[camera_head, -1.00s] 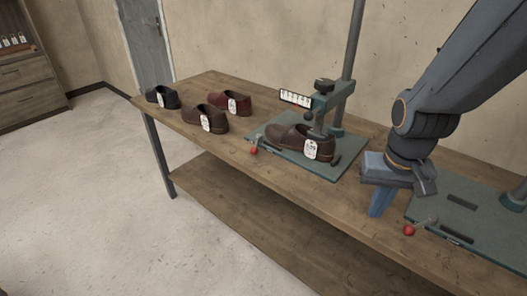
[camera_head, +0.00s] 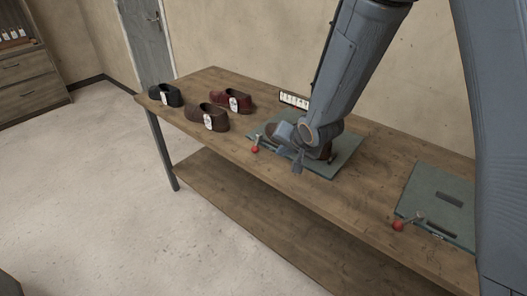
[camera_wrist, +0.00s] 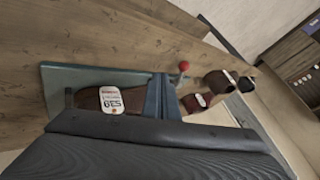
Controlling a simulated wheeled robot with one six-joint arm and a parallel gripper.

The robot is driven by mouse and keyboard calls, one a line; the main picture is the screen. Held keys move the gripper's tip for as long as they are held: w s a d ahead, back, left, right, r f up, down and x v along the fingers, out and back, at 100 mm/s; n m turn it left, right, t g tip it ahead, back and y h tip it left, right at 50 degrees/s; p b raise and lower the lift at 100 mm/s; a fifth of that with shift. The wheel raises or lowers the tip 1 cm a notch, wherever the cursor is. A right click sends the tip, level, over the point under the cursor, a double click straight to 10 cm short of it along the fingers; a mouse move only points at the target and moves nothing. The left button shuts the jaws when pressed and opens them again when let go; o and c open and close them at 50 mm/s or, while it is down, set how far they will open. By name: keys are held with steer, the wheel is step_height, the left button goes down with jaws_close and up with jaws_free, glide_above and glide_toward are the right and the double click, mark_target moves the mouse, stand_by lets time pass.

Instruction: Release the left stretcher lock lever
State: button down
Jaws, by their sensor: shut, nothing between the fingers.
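The left lock lever, with a red knob (camera_head: 256,149), is at the front left edge of the left green plate (camera_head: 345,158). In the wrist view the red knob (camera_wrist: 184,65) shows just beyond the tips of my gripper (camera_wrist: 161,92). In the head view my gripper (camera_head: 297,166) is shut and empty, over the plate's front edge, to the right of the knob. A gap shows between them. A brown shoe (camera_wrist: 112,98) with a white label sits on the plate; my arm mostly hides it in the head view.
A second green plate (camera_head: 425,195) with its own red-knobbed lever (camera_head: 398,225) lies at the right. Loose shoes, black (camera_head: 162,95), brown (camera_head: 207,117) and dark red (camera_head: 232,100), stand on the wooden table (camera_head: 190,90) at the left. Bare tabletop lies between the plates.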

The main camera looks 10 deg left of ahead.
mark_target(257, 143)
steer(key=p+x, duration=0.1)
steer(key=x, duration=0.8)
steer(key=shift+w+f+p, duration=0.1)
steer(key=shift+f+p, duration=0.05)
steer(key=shift+p, duration=0.2)
steer(key=a, duration=0.1)
steer(key=w+a+p, duration=0.1)
steer(key=a, duration=0.1)
steer(key=shift+w, duration=0.1)
steer(key=shift+w+a+p, duration=0.25)
steer(key=shift+a+p, duration=0.1)
steer(key=shift+a, duration=0.15)
